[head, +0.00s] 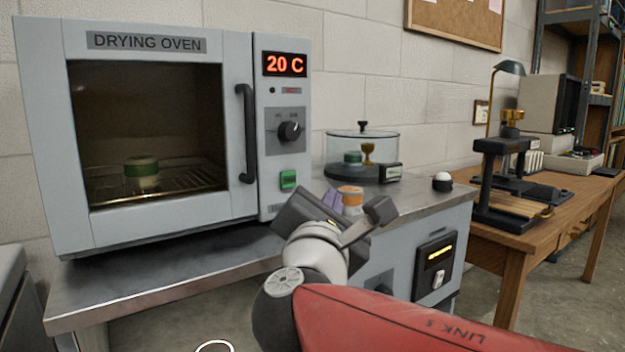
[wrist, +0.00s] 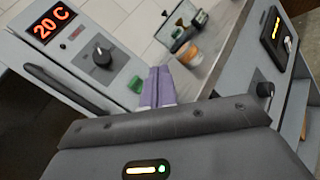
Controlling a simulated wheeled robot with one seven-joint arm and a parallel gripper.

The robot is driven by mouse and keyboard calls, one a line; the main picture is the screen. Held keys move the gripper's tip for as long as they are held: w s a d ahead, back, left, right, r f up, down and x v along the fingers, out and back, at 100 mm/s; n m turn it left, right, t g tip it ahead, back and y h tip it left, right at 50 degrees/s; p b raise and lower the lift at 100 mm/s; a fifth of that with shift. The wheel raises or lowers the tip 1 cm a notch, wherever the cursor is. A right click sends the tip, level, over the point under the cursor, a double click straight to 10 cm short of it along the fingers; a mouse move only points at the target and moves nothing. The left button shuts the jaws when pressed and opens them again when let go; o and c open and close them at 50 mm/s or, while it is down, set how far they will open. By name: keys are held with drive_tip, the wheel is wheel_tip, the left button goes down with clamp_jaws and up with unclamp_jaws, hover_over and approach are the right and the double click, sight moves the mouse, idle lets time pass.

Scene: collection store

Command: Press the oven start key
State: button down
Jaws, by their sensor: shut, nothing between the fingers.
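The drying oven (head: 152,230) stands on the steel bench with its door shut. Its display (head: 285,64) reads 20 C. The green start key (head: 288,180) is low on the control panel, below the dial (head: 289,132). In the wrist view the green key (wrist: 136,84) lies just left of my fingertips. My gripper (head: 332,199) is in front of and to the right of the key, apart from it in the head view. In the wrist view its purple fingers (wrist: 158,86) are together and empty. A green-banded jar (head: 142,171) sits on the rack inside the oven.
A glass-domed vessel (head: 362,150) with a black base stands right of the oven. A white-topped knob (head: 442,181) is near the bench's right end. A wooden table (head: 490,240) with a black press is beyond.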

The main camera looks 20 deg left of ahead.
sight(294, 187)
drive_tip(key=shift+a+r, duration=0.1)
drive_tip(key=w+a+p, duration=0.1)
drive_tip(key=w+a, duration=0.1)
drive_tip(key=w+a+p, duration=0.1)
drive_tip(key=w+a, duration=0.1)
drive_tip(key=a, duration=0.1)
drive_tip(key=shift+w+a, duration=0.3)
drive_tip(key=shift+w, duration=0.1)
drive_tip(key=shift+w+a, duration=0.45)
drive_tip(key=shift+a, duration=0.05)
drive_tip(key=shift+a, duration=0.1)
idle(1.7)
drive_tip(key=shift+w+a, duration=0.25)
drive_tip(key=shift+w+a, duration=0.3)
idle(0.8)
idle(0.4)
drive_tip(key=shift+s+d, duration=0.25)
drive_tip(key=shift+d, duration=0.05)
drive_tip(key=shift+s+d+b, duration=0.35)
drive_tip(key=shift+b, duration=0.1)
